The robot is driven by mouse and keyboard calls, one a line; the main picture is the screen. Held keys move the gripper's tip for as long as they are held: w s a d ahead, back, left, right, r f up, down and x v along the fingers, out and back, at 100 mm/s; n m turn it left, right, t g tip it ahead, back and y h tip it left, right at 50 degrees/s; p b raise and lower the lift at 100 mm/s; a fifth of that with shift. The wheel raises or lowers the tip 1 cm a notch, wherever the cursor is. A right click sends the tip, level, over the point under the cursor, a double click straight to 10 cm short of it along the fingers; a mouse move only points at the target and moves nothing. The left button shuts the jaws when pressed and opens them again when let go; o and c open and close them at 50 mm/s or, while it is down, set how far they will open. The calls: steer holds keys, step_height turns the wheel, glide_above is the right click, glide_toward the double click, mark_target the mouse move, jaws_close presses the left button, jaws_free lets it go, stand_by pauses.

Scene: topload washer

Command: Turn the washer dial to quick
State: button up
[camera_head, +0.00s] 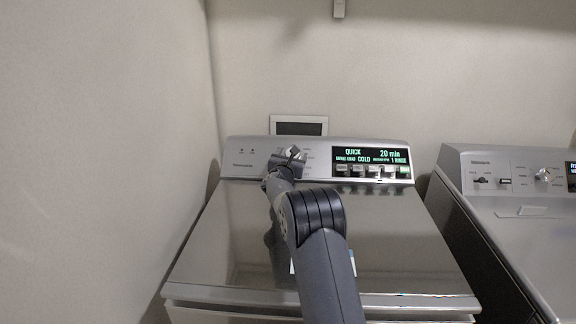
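The topload washer (380,250) stands in the middle of the view with its lid shut. Its control panel (240,160) runs along the back edge. The dial (293,152) sits left of the display and is mostly hidden by my arm's end. My gripper (290,157) is at the dial; whether its fingers touch or enclose it cannot be made out. The display (371,155) reads "QUICK", "20 min" and "COLD" in green letters.
Several buttons (358,171) lie below the display, close to the right of my gripper. A second machine (500,200) with its own knob stands to the right. A wall (100,150) is close on the left. The space above the lid is free apart from my arm.

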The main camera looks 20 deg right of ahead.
steer(key=b+v, duration=0.2)
steer(key=v, duration=0.8)
steer(key=shift+b, duration=0.4)
steer(key=shift+w, duration=0.15)
steer(key=p+x, duration=0.3)
steer(key=x, duration=0.7)
steer(key=shift+w+d+p, duration=0.3)
steer(key=shift+s+a, duration=0.1)
